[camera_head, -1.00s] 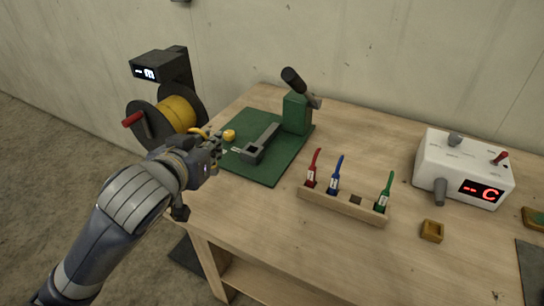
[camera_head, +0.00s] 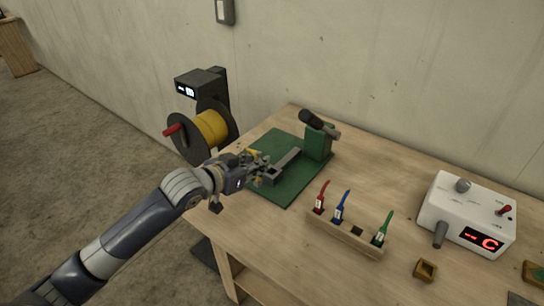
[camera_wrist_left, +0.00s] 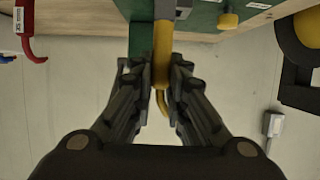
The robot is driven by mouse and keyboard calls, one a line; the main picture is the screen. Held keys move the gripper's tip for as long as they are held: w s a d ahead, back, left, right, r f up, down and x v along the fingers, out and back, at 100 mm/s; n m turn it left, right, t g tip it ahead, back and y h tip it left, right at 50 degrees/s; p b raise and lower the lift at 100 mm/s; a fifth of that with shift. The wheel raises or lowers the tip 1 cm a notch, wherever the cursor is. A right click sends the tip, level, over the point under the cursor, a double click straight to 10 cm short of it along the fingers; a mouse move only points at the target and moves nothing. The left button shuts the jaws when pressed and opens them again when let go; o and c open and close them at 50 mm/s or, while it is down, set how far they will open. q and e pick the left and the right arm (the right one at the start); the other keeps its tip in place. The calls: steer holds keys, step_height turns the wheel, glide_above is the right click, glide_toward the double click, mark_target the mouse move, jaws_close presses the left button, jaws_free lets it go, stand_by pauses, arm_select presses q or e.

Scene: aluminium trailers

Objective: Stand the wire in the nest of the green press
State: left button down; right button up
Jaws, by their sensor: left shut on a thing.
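The green press stands at the back left of the table, with a green upright (camera_head: 318,142), a black handle, a green base plate (camera_head: 292,186) and a grey bar (camera_head: 286,160) along the plate. My left gripper (camera_head: 262,168) is over the front left part of the plate, by the near end of the bar. In the left wrist view the gripper (camera_wrist_left: 158,75) is shut on the yellow wire (camera_wrist_left: 162,50), whose bent end hangs out between the fingers. The wire's other end overlaps the grey bar (camera_wrist_left: 165,10). Whether it touches the nest I cannot tell. My right gripper is not in view.
A spool of yellow wire (camera_head: 210,128) with a red handle is left of the table. A wooden rack (camera_head: 345,236) holds red, blue and green tools. A white box (camera_head: 468,213) with a red display and a small wooden block (camera_head: 426,269) are at the right.

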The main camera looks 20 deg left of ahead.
arm_select(q)
steer(key=x, duration=0.3)
steer(key=a+p+x, duration=0.1)
steer(key=x, duration=0.2)
steer(key=p+x, duration=0.1)
steer(key=x, duration=0.2)
steer(key=shift+w+a+f, duration=0.15)
steer(key=shift+f, duration=0.15)
steer(key=shift+f, duration=0.1)
steer(key=shift+f, duration=0.1)
steer(key=c, duration=1.6)
jaws_free()
steer(key=shift+c, duration=0.2)
steer(key=shift+o, duration=0.3)
